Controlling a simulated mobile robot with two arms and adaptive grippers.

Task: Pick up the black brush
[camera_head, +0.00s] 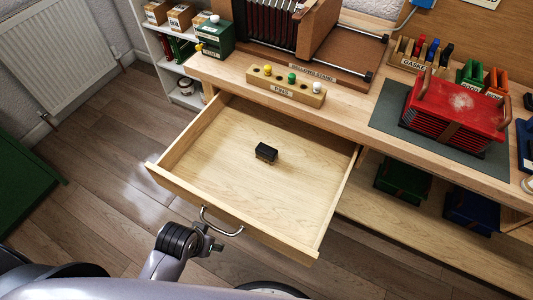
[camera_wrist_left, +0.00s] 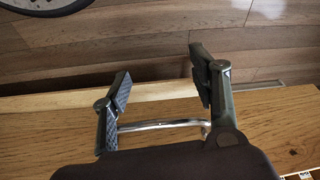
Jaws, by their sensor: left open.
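The black brush (camera_head: 266,152) is a small dark block lying on the floor of the open wooden drawer (camera_head: 215,160), near its middle. My left gripper (camera_head: 212,240) is outside the drawer, by the metal handle (camera_head: 222,228) on its front, apart from the brush. In the left wrist view my left gripper (camera_wrist_left: 160,84) is open, with its two fingers spread. The handle also shows there (camera_wrist_left: 165,125), crossing the gap between the fingers, and nothing is gripped. The brush is not visible in the left wrist view. My right gripper is not in view.
The drawer is pulled out from under a workbench and is otherwise empty. On the bench are a pin rack (camera_head: 286,86), a red bellows-like box (camera_head: 455,112) on a dark mat, and a green box (camera_head: 214,38). A radiator (camera_head: 55,55) stands at the left.

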